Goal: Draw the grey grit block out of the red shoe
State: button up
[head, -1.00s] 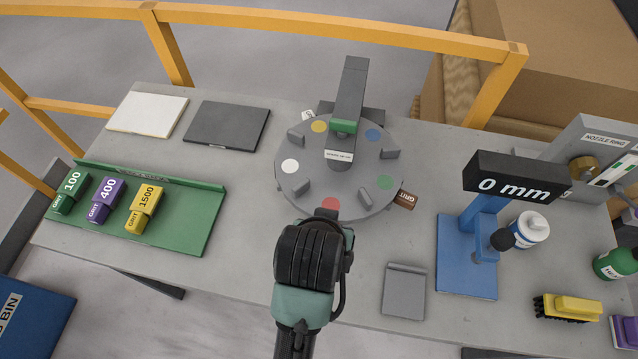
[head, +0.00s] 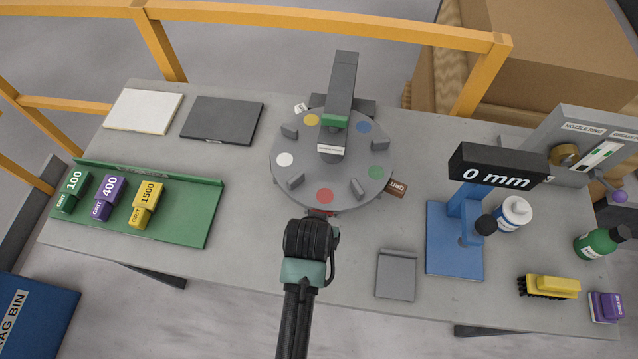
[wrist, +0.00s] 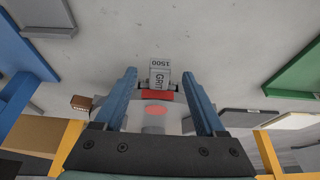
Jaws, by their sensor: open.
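The grey grit block (wrist: 160,70), marked GRIT 1500, sits in the red shoe (wrist: 157,95) at the near rim of the round grey turntable (head: 300,160). In the wrist view my gripper (wrist: 159,76) is open, with one blue finger on each side of the block. Gaps show between both fingers and the block, so it is not clamped. In the head view my gripper (head: 310,240) is at the turntable's near rim and hides the block. Only a sliver of the red shoe shows there, below the red dot (head: 324,196).
A green tray (head: 200,212) with purple, green and yellow grit blocks lies left. A flat grey plate (head: 396,275) and a blue gauge stand (head: 440,245) reading 0 mm are right. A brown block (head: 398,188) juts from the turntable's right rim.

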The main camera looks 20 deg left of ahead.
jog(key=shift+x, duration=1.2)
grip_shut()
